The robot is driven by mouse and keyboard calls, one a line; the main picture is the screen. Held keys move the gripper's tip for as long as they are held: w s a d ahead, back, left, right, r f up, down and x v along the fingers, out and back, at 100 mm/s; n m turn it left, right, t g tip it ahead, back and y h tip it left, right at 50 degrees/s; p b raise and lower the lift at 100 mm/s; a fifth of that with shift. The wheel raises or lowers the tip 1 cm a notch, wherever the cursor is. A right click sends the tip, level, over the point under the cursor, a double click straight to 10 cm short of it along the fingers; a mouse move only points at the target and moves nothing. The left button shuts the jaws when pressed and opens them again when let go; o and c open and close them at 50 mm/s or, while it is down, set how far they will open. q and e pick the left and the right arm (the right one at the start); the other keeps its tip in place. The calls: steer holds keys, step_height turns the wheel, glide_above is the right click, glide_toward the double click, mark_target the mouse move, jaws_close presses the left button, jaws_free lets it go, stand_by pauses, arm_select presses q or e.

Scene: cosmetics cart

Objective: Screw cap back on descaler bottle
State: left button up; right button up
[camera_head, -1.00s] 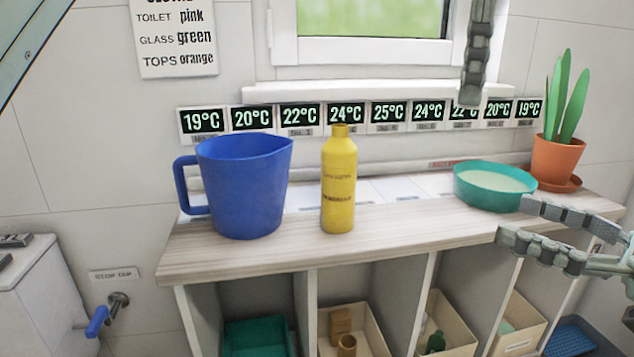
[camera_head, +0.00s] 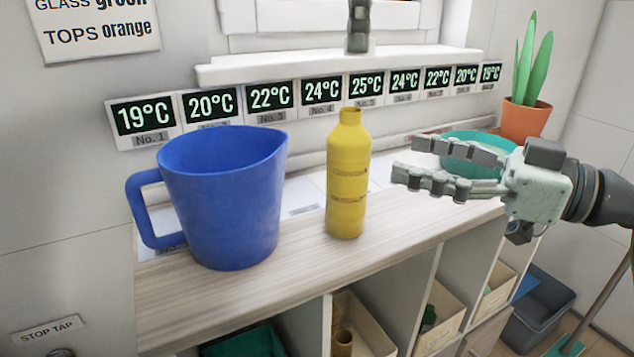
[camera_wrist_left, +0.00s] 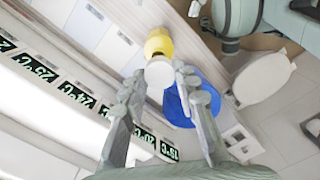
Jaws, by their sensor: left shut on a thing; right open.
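The yellow descaler bottle (camera_head: 348,185) stands upright on the shelf top, its mouth uncovered. It also shows in the left wrist view (camera_wrist_left: 158,42). My left gripper (camera_head: 358,42) hangs from the top edge above the bottle, clear of its mouth; only its finger end shows. In the left wrist view, my left gripper (camera_wrist_left: 160,78) is shut on a round white cap (camera_wrist_left: 160,75), which partly covers the bottle behind it. The cap cannot be made out in the head view. My right gripper (camera_head: 405,158) is open and empty, its fingers pointing at the bottle from the right, apart from it.
A big blue jug (camera_head: 222,205) stands left of the bottle. A teal bowl (camera_head: 470,165) is partly behind my right gripper, and a potted plant (camera_head: 525,118) stands at the far right. Temperature cards (camera_head: 270,97) line the wall. The wooden top (camera_head: 290,270) is clear in front.

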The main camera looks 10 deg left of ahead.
mark_target(347, 175)
steer(key=shift+w+a, duration=0.2)
steer(key=shift+a, duration=0.2)
steer(key=x, duration=1.2)
steer(key=shift+s, duration=0.1)
jaws_close()
stand_by(0.4)
stand_by(0.4)
